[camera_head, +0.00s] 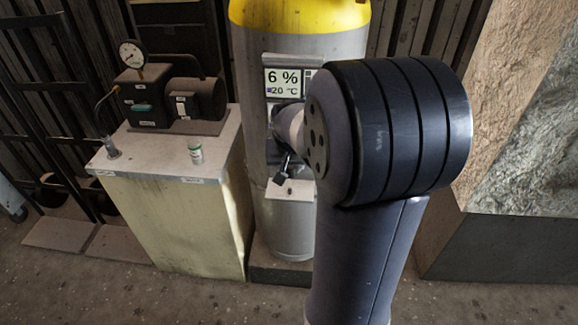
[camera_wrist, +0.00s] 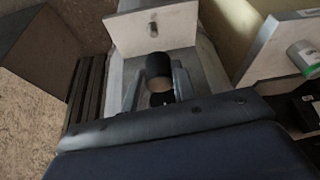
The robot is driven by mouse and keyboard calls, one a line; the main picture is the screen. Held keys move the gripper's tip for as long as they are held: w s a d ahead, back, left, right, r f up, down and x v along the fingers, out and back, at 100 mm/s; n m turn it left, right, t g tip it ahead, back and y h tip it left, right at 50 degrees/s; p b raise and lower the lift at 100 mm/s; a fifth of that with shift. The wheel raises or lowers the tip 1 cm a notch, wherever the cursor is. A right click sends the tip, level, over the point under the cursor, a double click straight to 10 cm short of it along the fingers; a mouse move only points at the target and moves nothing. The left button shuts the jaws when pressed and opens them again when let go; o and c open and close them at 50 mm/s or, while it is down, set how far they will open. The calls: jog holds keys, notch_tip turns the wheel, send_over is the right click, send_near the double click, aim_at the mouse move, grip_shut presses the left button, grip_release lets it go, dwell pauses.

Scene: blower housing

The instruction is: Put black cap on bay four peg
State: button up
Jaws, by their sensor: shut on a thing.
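My gripper (camera_head: 284,165) is in front of the grey cylindrical housing and is largely hidden by my arm in the head view. It is shut on the black cap (camera_head: 280,178). In the wrist view, the black cap (camera_wrist: 158,65) sits between the two grey fingers of my gripper (camera_wrist: 157,76). A short peg (camera_wrist: 153,28) stands out from a pale plate (camera_wrist: 126,36) just beyond the cap. The cap and the peg look apart. The plate also shows in the head view (camera_head: 300,192), below the cap. I cannot read a bay number on it.
A bench (camera_head: 190,235) stands left of the housing (camera_head: 295,220). On it are a black pump with a gauge (camera_head: 160,95) and a small white-and-green can (camera_head: 196,153). A rough stone block (camera_head: 520,120) stands at the right.

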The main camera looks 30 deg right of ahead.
aim_at(290, 187)
jog(key=shift+f+b, duration=1.3)
jog(key=shift+f, duration=0.5)
jog(key=shift+f+b, duration=1.1)
jog(key=shift+f, duration=0.4)
jog(key=shift+c, duration=0.2)
jog(key=o, duration=1)
jog(key=shift+o, duration=0.2)
jog(key=p+v, duration=0.2)
jog(key=v, duration=0.9)
jog(key=shift+f, duration=0.15)
